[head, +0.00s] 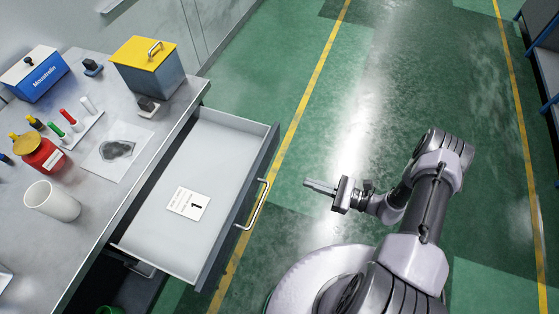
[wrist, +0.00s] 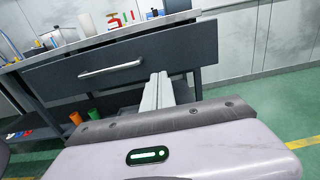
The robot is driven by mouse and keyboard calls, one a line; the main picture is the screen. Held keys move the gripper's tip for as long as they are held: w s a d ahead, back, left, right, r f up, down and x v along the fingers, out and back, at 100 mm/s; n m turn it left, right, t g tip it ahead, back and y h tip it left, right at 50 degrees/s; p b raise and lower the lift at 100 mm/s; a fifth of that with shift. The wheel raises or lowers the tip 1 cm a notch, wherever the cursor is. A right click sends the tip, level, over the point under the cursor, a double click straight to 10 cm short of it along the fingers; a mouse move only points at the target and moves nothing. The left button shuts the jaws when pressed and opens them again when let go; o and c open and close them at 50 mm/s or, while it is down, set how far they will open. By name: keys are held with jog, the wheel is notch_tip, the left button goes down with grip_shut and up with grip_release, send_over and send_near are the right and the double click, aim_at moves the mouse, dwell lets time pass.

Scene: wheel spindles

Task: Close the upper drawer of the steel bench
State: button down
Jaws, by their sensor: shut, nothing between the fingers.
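The upper drawer (head: 207,180) of the steel bench (head: 112,170) is pulled far out in the head view. It has a grey front with a bar handle (head: 254,204), and a card marked 1 (head: 188,203) lies inside. My gripper (head: 308,185) is shut and empty, to the right of the drawer front and apart from it, pointing towards it. In the wrist view the drawer front (wrist: 125,62) is ahead, with its handle (wrist: 110,69) to the left of my shut gripper fingers (wrist: 158,82).
The bench top holds a yellow-lidded box (head: 146,66), a blue Moustretin box (head: 38,73), a red jar (head: 39,153), a white cup (head: 51,201) and several small coloured items. Green floor right of the drawer is clear. Blue-framed shelving (head: 545,60) stands at the far right.

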aim_at(263, 169)
jog(key=x, duration=0.4)
jog(key=b+x, duration=0.1)
jog(key=x, duration=0.4)
jog(key=b+x, duration=0.1)
jog(key=x, duration=0.3)
jog(key=shift+s+a, duration=0.2)
jog(key=shift+a, duration=0.1)
jog(key=shift+a+r, duration=0.1)
